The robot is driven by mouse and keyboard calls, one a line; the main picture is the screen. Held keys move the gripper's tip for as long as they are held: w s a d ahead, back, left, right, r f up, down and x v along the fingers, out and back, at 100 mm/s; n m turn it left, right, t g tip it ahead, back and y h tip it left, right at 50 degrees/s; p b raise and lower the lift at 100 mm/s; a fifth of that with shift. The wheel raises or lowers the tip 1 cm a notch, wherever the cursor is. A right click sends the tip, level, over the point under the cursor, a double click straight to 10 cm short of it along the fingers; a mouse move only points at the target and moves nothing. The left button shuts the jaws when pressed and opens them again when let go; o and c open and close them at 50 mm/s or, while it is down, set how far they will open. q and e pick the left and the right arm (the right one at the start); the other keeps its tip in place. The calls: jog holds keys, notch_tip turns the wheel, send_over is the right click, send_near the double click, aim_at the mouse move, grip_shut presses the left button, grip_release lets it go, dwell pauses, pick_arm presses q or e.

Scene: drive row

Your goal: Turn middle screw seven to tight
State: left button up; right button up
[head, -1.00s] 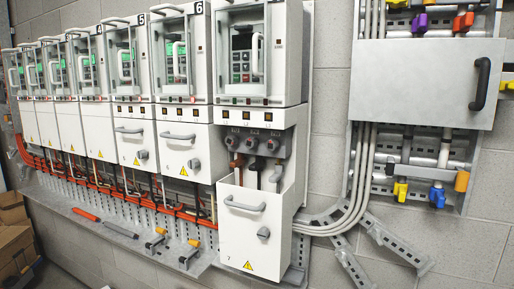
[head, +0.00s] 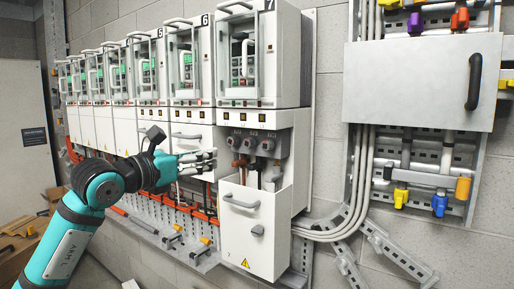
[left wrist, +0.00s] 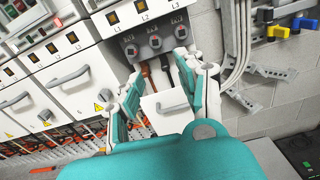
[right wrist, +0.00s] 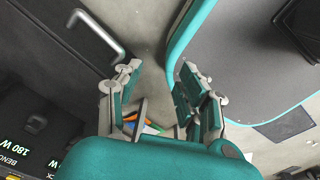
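Drive seven (head: 278,60) is the nearest unit of the row, marked 7 at its top. Its lower cover (head: 253,240) is lowered and uncovers a grey terminal block with three screws in a row. The middle screw (head: 249,145) shows between its neighbours, above a cable. In the left wrist view the middle screw (left wrist: 155,42) sits under the L2 label, ahead of the fingers. My left gripper (head: 208,160) is left of the terminal block, apart from it, and looks open and empty (left wrist: 163,92). My right gripper (right wrist: 158,95) is open and empty, away from the drives.
The other drives (head: 105,85) run off to the left with covers up. A grey wall box (head: 420,80) with a black handle hangs at the right, with conduits beside it. A metal ledge (head: 150,222) runs below the drives. A cardboard box (head: 20,245) stands at lower left.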

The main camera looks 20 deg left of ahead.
pick_arm(q)
jog(key=p, duration=0.3)
send_near(249, 143)
jog(key=p+x, duration=0.4)
jog(key=x, duration=0.3)
jog(key=shift+w+d+p, duration=0.2)
jog(key=shift+w+p, duration=0.15)
jog(key=shift+w+d, duration=0.1)
jog(key=shift+w, duration=0.2)
pick_arm(e)
notch_tip(249, 143, up, 8)
jog(key=a, duration=0.1)
pick_arm(q)
jog(key=shift+c, duration=0.2)
pick_arm(e)
jog(key=shift+a, duration=0.1)
pick_arm(q)
grip_shut()
pick_arm(e)
jog(key=shift+f, duration=0.1)
jog(key=shift+a, duration=0.1)
